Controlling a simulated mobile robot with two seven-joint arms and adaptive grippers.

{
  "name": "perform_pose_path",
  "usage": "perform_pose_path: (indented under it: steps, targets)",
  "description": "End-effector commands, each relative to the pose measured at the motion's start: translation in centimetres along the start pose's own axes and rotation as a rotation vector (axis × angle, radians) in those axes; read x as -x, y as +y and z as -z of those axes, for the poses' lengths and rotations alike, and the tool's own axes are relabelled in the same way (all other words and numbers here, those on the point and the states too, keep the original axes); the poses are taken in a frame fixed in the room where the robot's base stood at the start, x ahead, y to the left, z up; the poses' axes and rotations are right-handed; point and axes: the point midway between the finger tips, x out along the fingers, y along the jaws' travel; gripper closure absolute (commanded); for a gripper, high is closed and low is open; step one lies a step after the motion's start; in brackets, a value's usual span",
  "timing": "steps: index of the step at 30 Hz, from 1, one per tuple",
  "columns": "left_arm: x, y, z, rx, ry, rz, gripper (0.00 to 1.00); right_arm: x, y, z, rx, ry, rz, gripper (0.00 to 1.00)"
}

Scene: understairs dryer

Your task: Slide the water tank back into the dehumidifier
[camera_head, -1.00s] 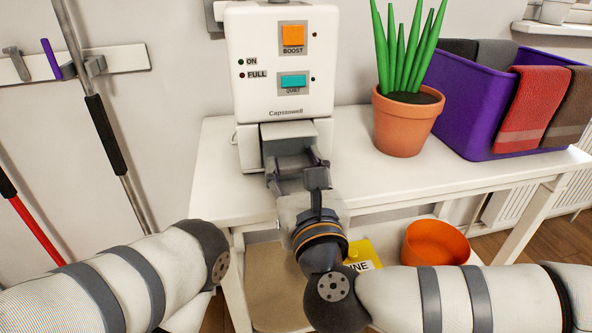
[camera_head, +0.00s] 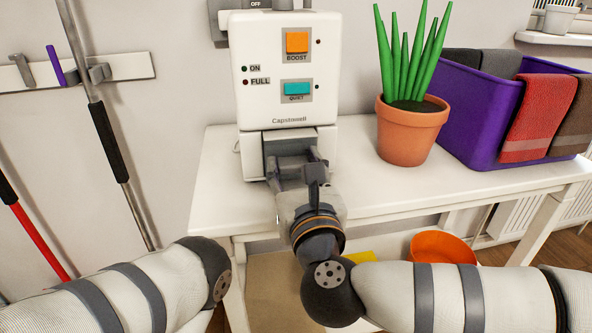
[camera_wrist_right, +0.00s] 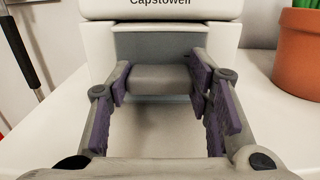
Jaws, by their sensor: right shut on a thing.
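The white dehumidifier (camera_head: 275,95) stands upright at the back of the white table. Its lower front has a grey face (camera_head: 290,141), seen close up in the right wrist view. A grey block, which looks like the handle of the water tank (camera_wrist_right: 160,79), sticks out from that face. My right gripper (camera_head: 297,170) is shut on this block, with a purple-padded finger on each side of it in the right wrist view (camera_wrist_right: 160,85). How deep the tank sits is hard to tell. My left arm shows at lower left, but its gripper is out of view.
A potted plant (camera_head: 408,133) and a purple bin (camera_head: 470,110) with towels stand to the right on the table (camera_head: 225,195). An orange bowl (camera_head: 440,247) is below. Long-handled tools (camera_head: 108,140) lean on the wall at left.

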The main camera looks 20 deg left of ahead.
Motion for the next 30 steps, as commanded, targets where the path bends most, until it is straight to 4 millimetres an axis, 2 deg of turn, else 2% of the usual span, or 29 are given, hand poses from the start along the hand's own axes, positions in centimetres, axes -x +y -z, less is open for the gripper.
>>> perform_pose_path:
  steps: [22, 23, 24, 25, 30]
  targets:
    - [-0.9, 0.0, 0.1, 0.0, -0.012, 0.0, 0.52, -1.9, 0.0, 0.1, -0.001, -0.001, 0.001, 0.87]
    - [-0.9, 0.0, 0.1, 0.0, -0.012, 0.0, 0.52, -1.8, 0.0, 0.0, -0.001, -0.001, 0.001, 0.47]
    - [-0.9, 0.0, 0.1, 0.0, -0.011, 0.0, 0.52, -1.8, 0.0, 0.0, -0.001, -0.001, 0.0, 0.38]
    - [-0.8, 0.0, 0.1, 0.0, -0.011, 0.0, 0.52, -1.8, 0.0, 0.0, -0.001, -0.001, 0.001, 0.31]
    - [-0.8, 0.0, 0.1, 0.0, -0.011, 0.0, 0.52, -1.8, 0.0, 0.0, -0.001, -0.001, 0.001, 0.3]
